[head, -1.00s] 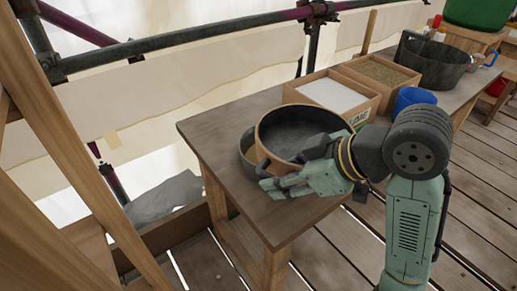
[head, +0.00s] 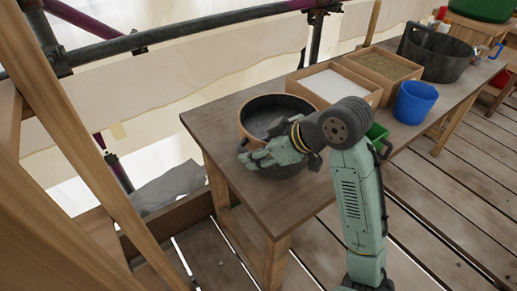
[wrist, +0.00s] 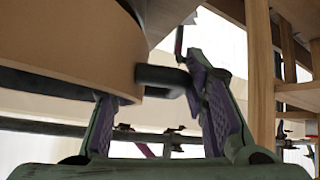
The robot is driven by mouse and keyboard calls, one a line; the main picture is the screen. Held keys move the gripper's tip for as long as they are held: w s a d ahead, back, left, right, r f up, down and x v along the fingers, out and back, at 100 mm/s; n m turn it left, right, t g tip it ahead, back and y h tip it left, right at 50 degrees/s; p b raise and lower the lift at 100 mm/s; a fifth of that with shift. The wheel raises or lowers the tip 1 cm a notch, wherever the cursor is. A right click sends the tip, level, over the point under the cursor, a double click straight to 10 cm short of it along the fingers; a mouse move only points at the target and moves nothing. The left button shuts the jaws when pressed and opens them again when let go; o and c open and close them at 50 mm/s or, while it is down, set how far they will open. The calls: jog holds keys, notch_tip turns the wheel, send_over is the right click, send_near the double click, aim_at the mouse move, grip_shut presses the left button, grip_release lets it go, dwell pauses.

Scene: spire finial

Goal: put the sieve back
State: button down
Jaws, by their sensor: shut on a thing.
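The sieve (head: 268,118) has a round wooden rim and a dark grey inside, and appears roughly level above the left end of the table. In the wrist view its tan rim (wrist: 75,50) fills the upper left, with a short dark handle (wrist: 160,77) sticking out. My gripper (head: 247,155) is shut on that handle at the sieve's near left side; its fingers also show in the wrist view (wrist: 152,88). A dark round bowl (head: 290,171) stands on the table, partly hidden by the sieve and my gripper. Whether the sieve touches the bowl, I cannot tell.
The wooden table (head: 212,122) also bears a box of white powder (head: 327,88), a box of sand (head: 380,66), a blue jug (head: 414,102), a green container (head: 377,133) and a large dark tub (head: 437,53). Scaffold poles (head: 195,35) run behind it.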

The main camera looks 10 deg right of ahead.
jog(key=shift+f+b, duration=0.65)
jog(key=c, duration=1)
grip_release()
jog(key=shift+o, duration=0.2)
jog(key=shift+r, duration=0.1)
jog(key=v, duration=1.2)
jog(key=shift+r, duration=0.6)
